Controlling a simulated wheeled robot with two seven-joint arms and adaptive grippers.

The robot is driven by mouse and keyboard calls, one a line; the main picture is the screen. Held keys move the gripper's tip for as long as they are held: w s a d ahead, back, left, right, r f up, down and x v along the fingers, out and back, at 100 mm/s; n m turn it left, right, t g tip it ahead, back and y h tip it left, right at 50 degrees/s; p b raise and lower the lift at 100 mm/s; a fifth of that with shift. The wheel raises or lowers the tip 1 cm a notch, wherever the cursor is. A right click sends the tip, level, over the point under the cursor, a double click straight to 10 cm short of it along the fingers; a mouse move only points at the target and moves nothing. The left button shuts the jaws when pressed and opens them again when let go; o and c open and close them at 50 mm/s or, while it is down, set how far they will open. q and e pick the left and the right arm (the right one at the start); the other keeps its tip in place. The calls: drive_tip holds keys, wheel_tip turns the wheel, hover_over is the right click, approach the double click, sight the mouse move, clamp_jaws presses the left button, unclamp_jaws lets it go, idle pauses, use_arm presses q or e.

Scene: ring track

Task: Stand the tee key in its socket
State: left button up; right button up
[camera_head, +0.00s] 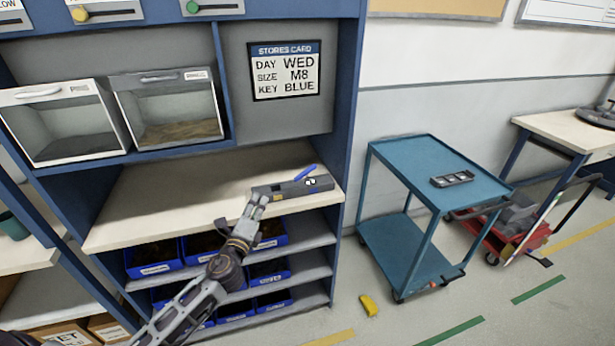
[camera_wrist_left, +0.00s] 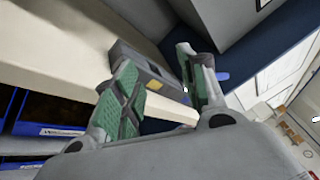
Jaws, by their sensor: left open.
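A grey block (camera_head: 285,189) lies on the beige shelf top, with dark and white marks near its right end. A blue bar (camera_head: 305,172), which looks like the tee key's handle, shows tilted at the block's right part. I cannot tell whether it lies on the block or sits in a socket. My left gripper (camera_head: 258,197) is at the block's left end. In the left wrist view, the open green-padded fingers (camera_wrist_left: 160,80) have the block (camera_wrist_left: 148,72) beyond them. A blue bit (camera_wrist_left: 222,76) shows beside the right finger, which hides part of the view. My right gripper is out of view.
A stores card (camera_head: 285,70) reads DAY WED, SIZE M8, KEY BLUE. Clear-fronted bins (camera_head: 66,121) stand at the back left, and blue bins (camera_head: 204,246) sit below. A blue cart (camera_head: 420,160) stands right. The shelf top (camera_head: 150,195) is bare left of my gripper.

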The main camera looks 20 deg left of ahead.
use_arm(q)
drive_tip(key=w+d+r+m+g+h, duration=0.1)
drive_tip(key=m+h, duration=0.4)
drive_tip(key=m, duration=0.6)
drive_tip(key=w+d+r+m+g+h, duration=0.1)
drive_tip(key=d+m+h, duration=0.3)
drive_tip(key=m, duration=0.7)
drive_tip(key=shift+w+d+r+h, duration=0.25)
drive_tip(key=shift+w+r+h, duration=0.4)
drive_tip(key=shift+w+h, duration=0.1)
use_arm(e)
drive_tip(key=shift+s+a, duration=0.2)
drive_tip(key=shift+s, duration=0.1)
use_arm(q)
drive_tip(key=shift+w, duration=0.2)
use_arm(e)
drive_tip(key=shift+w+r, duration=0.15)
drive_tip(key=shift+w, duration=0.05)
